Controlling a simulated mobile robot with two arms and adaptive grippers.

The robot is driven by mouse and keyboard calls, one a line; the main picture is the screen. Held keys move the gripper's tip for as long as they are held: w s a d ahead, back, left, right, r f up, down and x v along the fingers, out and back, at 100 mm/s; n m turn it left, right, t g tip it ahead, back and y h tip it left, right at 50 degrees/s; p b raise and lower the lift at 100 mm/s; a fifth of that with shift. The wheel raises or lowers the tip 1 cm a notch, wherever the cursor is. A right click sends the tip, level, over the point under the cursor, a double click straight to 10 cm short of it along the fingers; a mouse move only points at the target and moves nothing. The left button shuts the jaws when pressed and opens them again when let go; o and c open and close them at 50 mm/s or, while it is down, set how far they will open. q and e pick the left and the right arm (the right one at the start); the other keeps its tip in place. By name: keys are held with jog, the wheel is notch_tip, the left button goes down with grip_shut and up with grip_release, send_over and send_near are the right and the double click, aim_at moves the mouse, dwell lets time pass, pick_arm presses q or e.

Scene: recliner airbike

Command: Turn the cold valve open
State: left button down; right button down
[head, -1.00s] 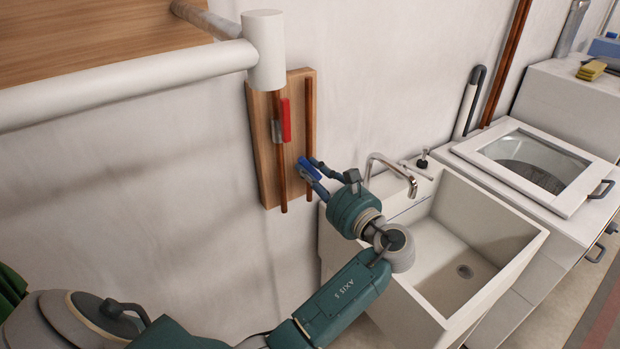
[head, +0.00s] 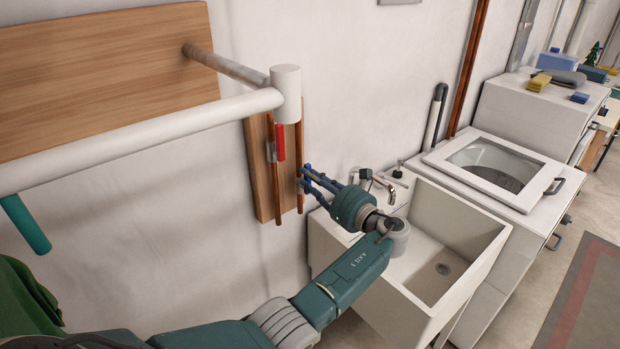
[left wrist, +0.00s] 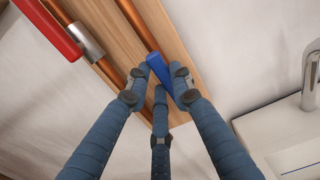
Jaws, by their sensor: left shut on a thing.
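The cold valve's blue handle (head: 307,168) is on the right copper pipe of a wooden board (head: 262,180) on the wall. In the left wrist view, the blue handle (left wrist: 160,77) lies slanted among my gripper's fingertips. My left gripper (head: 306,180) reaches it from the lower right and is shut on the handle. The fingers partly hide the handle and the valve body. The red valve handle (head: 280,142) on the left pipe points along its pipe, and it shows in the left wrist view (left wrist: 50,28). My right gripper is in neither view.
A thick white pipe (head: 130,140) crosses in front of the wall at upper left, close above the board. The sink (head: 455,220) with its faucet (head: 372,178) stands right below my left wrist. A washer (head: 490,165) stands farther right.

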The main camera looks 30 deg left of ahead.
pick_arm(q)
jog(key=c, duration=1.5)
grip_release()
jog(key=shift+a, duration=0.1)
jog(key=v, duration=1.2)
jog(key=shift+f, duration=0.1)
